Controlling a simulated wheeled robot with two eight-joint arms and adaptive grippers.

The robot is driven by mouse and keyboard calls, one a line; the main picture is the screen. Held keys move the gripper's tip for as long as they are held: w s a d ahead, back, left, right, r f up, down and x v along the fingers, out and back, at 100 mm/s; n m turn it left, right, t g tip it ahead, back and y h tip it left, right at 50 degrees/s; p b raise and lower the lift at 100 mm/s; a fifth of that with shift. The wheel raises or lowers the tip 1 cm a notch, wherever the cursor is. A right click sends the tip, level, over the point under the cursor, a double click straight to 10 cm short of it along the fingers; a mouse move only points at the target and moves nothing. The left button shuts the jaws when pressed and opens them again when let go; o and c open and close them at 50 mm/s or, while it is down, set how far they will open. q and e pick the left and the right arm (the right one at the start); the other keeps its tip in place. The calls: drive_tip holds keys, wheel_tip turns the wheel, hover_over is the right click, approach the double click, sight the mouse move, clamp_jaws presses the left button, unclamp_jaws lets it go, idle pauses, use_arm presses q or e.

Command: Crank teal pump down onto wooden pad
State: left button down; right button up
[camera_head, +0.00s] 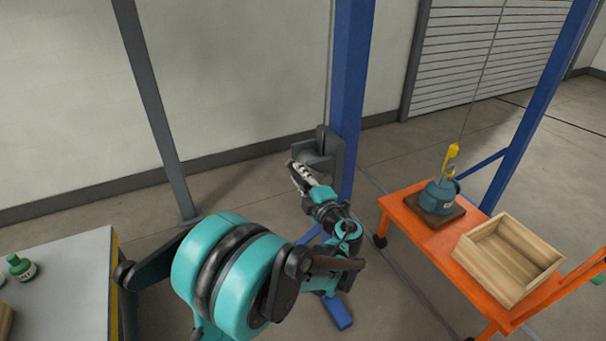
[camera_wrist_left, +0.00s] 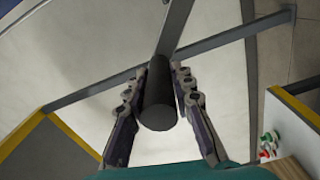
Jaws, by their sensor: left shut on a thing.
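The teal pump (camera_head: 440,197) hangs upright by a yellow hook (camera_head: 450,158) on a thin cable. It is at the dark wooden pad (camera_head: 433,213) on the orange cart; whether it touches the pad or is just above it I cannot tell. The grey winch (camera_head: 320,150) is on the blue post. My left gripper (camera_head: 299,176) is at the winch, shut on the crank handle. In the left wrist view the handle is a dark cylinder (camera_wrist_left: 158,100) between the two fingers. The gripper hides most of the crank in the head view. My right gripper is not in view.
An open wooden box (camera_head: 510,258) stands on the orange cart (camera_head: 405,208), in front of the pad. The blue post (camera_head: 352,80) rises beside my left gripper.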

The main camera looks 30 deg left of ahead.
use_arm(q)
drive_tip(key=shift+f, duration=0.1)
idle(0.3)
drive_tip(key=c, duration=1.5)
unclamp_jaws()
drive_tip(key=shift+c, duration=0.2)
drive_tip(key=shift+o, duration=1.2)
drive_tip(key=shift+w, duration=0.15)
drive_tip(key=v, duration=1.2)
